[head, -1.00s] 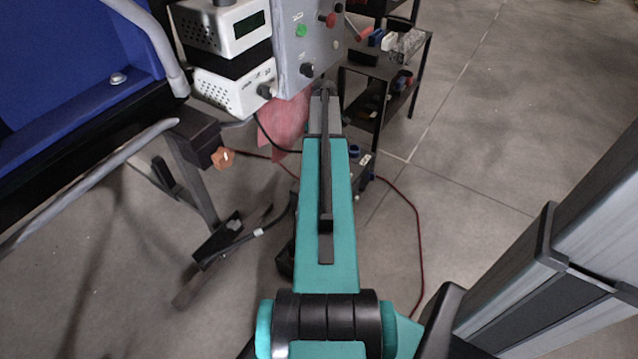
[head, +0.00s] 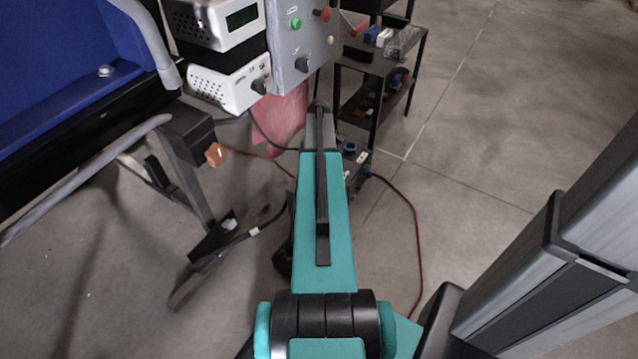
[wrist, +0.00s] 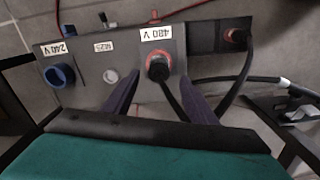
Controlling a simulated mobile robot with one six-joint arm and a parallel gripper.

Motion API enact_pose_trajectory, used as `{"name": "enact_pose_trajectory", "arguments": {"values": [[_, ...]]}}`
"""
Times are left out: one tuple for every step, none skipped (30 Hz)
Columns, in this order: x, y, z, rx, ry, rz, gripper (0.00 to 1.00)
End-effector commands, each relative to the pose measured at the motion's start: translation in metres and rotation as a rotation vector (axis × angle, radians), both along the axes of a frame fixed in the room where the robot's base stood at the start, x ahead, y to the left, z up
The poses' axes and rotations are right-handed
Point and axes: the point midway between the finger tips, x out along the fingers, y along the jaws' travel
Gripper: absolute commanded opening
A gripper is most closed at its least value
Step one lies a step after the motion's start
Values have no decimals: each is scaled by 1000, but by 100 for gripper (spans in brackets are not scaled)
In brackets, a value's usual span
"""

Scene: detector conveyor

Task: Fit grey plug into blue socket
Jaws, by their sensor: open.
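The blue socket (wrist: 60,76) is on the left of a dark socket box, by a "240 V" label, and looks empty. It also shows in the head view (head: 350,148), beyond my arm. A dark grey plug (wrist: 158,68) with a black cable sits at the red-ringed socket by the "480 V" label. My gripper (wrist: 158,88) is open, its two purple fingers on either side of that plug and its cable. I cannot tell whether they touch it. In the head view my arm hides my gripper.
A pale round fitting (wrist: 110,76) lies between the blue socket and the plug. A second black cable (wrist: 236,75) enters the box at right. In the head view, a conveyor frame (head: 85,120) stands left, a control panel (head: 297,50) ahead, and a black shelf (head: 375,80) behind.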

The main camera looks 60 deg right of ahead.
Motion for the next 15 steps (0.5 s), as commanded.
{"name": "enact_pose_trajectory", "arguments": {"values": [[0, 0, -1, 0, 0, 0, 52], [0, 0, -1, 0, 0, 0, 52], [0, 0, -1, 0, 0, 0, 52], [0, 0, -1, 0, 0, 0, 52], [0, 0, -1, 0, 0, 1, 52], [0, 0, -1, 0, 0, 1, 52], [0, 0, -1, 0, 0, 1, 52], [0, 0, -1, 0, 0, 1, 52], [0, 0, -1, 0, 0, 1, 52], [1, 0, -1, 0, 0, 1, 52], [1, 0, -2, 0, 0, 1, 52], [1, 0, -4, 0, 0, 1, 52], [1, 0, -5, 0, 0, 1, 52], [1, 0, -7, 0, 0, 1, 52], [0, 0, -11, 0, 0, 1, 52]]}}
